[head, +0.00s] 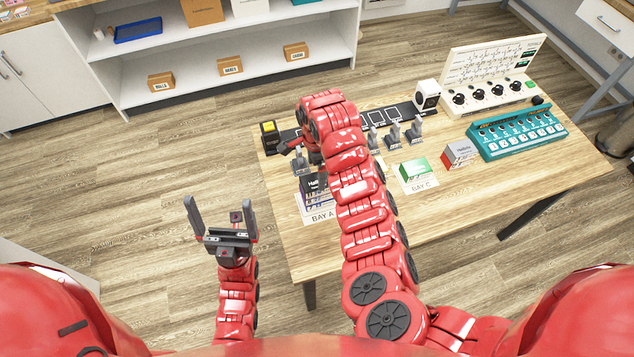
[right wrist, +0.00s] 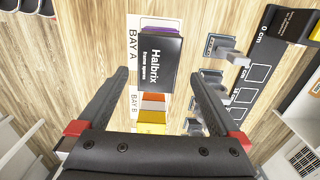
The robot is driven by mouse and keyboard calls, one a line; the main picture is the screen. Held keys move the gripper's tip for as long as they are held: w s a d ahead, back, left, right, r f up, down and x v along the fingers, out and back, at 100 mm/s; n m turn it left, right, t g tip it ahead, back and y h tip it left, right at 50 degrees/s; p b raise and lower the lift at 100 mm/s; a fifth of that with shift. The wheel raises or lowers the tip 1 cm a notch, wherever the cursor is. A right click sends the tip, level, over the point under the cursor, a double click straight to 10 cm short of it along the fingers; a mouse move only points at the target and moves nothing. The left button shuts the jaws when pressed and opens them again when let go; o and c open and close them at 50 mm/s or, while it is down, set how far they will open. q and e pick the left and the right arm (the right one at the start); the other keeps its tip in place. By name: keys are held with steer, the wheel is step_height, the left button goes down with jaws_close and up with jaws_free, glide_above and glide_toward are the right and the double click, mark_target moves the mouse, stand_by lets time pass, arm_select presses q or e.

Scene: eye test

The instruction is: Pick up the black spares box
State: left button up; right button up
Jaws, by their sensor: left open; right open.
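The black spares box (head: 313,182), printed "Halbrix frame spares", is at the BAY A card on the wooden table, partly hidden by my right arm in the head view. In the right wrist view the black box (right wrist: 160,65) shows its label, with a purple edge beside it. My right gripper (right wrist: 160,75) is open, its fingers apart on either side of the box in that view; I cannot tell how high it is above the box. In the head view my right gripper is mostly hidden by its arm. My left gripper (head: 219,203) is open and empty, left of the table.
A green box (head: 414,166) is at BAY C and a white-red box (head: 460,154) is to its right. Coloured boxes (right wrist: 152,115) are by BAY B. Grey clamp-like pieces (head: 393,135) line a black measuring strip. A teal panel (head: 515,132) stands at the right.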

steer(key=shift+s+d+f+p, duration=0.1)
steer(key=shift+f+p, duration=0.5)
steer(key=shift+f, duration=0.55)
steer(key=shift+s+f+p, duration=0.1)
steer(key=shift+f+p, duration=0.5)
steer(key=shift+f, duration=0.55)
steer(key=shift+w+f, duration=0.1)
steer(key=shift+f, duration=0.5)
steer(key=c, duration=1.4)
steer(key=shift+r, duration=0.15)
